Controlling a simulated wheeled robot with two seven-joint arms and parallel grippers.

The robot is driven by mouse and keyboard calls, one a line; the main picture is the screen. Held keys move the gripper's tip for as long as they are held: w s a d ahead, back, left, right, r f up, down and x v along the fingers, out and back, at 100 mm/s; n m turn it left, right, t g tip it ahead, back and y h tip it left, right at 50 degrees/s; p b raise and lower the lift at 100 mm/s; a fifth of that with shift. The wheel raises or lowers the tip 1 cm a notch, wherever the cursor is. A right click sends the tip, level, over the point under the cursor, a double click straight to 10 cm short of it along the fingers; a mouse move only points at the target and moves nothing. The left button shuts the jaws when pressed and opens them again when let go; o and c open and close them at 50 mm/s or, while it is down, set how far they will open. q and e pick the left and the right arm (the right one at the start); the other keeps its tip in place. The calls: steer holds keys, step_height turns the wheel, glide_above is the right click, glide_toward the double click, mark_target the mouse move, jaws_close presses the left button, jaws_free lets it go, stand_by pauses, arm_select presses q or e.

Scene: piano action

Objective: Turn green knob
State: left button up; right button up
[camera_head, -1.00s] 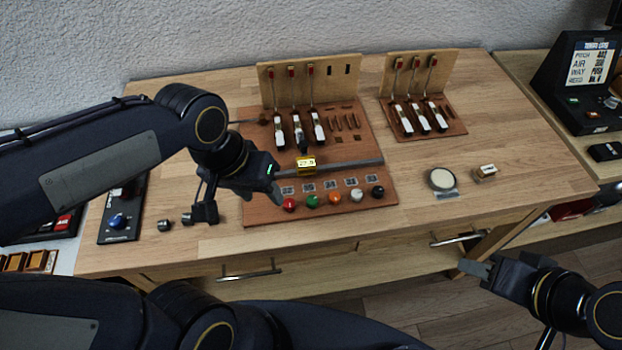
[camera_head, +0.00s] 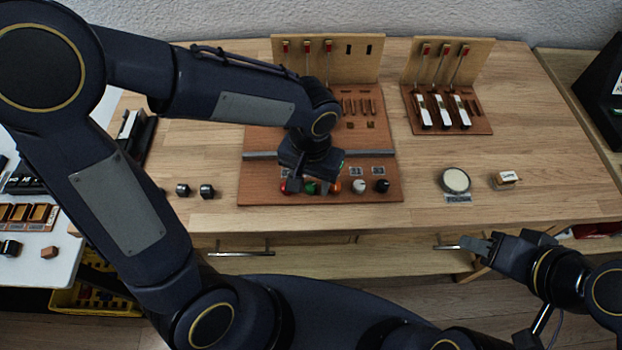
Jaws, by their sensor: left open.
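The green knob (camera_head: 311,188) is in the row of coloured knobs along the front of the brown board (camera_head: 260,178). My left gripper (camera_head: 312,187) points down over the row, with its fingers around or just above the green knob. It partly hides that knob, and contact cannot be told. The red knob (camera_head: 284,187) is just left of the fingers and the orange knob (camera_head: 336,187) just right. My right gripper (camera_head: 476,244) is over the table's front edge at the right, away from the board. Its finger gap is not clear.
A white knob (camera_head: 359,186) and a black knob (camera_head: 381,186) continue the row to the right. Two small dark cylinders (camera_head: 207,191) stand left of the board. Upright panels with levers stand behind.

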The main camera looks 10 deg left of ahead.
arm_select(q)
steer(key=shift+f, duration=0.3)
jaws_close()
steer(key=shift+m, duration=0.3)
steer(key=m, duration=0.3)
steer(key=shift+m+p, duration=0.3)
steer(key=shift+m, duration=2.1)
